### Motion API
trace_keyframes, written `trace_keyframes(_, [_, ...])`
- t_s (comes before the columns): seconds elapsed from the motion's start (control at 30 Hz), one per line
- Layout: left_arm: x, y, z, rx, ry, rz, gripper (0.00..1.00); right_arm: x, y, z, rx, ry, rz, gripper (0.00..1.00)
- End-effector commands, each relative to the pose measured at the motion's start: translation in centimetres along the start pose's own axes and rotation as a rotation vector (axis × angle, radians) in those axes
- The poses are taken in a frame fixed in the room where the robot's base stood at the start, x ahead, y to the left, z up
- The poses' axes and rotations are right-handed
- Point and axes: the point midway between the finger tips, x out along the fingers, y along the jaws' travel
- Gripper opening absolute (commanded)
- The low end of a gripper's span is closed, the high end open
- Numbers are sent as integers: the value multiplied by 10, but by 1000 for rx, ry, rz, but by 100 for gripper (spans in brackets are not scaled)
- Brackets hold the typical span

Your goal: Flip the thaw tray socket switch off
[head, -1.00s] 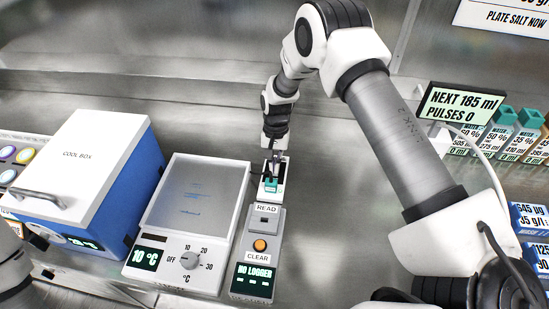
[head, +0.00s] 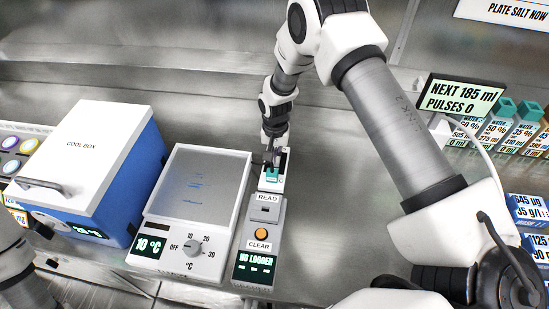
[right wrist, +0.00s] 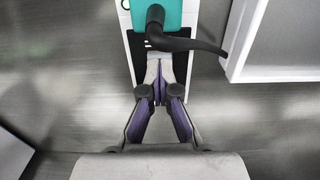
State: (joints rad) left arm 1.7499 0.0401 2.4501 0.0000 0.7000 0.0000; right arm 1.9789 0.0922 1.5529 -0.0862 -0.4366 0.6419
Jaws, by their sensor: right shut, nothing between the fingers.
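The thaw tray (head: 200,187) is a white box with a grey top plate, a dial and a display reading 10 °C. A small white socket (head: 276,184) with a teal plug stands behind the logger box. My left gripper is out of view.
The logger box (head: 250,250) with READ and CLEAR buttons stands in front of the socket. A blue and white cool box (head: 90,150) is at left. A display (head: 462,100) and several bottles stand at right. The counter right of the socket is clear.

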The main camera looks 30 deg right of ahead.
Motion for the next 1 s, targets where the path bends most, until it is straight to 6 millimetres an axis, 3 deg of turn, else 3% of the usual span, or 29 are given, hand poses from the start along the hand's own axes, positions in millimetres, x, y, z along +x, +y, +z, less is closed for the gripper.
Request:
trace_keyframes(0.47, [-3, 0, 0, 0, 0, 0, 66, -4, 0, -5, -1, 2, -1, 0])
trace_keyframes(0.7, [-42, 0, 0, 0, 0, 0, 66, -54, -2, -3, -6, 7, -1, 0])
trace_keyframes(0.77, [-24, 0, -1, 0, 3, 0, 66, -56, -3, -4, -6, 10, -4, 0])
trace_keyframes(1.0, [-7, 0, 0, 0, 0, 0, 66, -114, -3, -3, -5, 10, -4, 0])
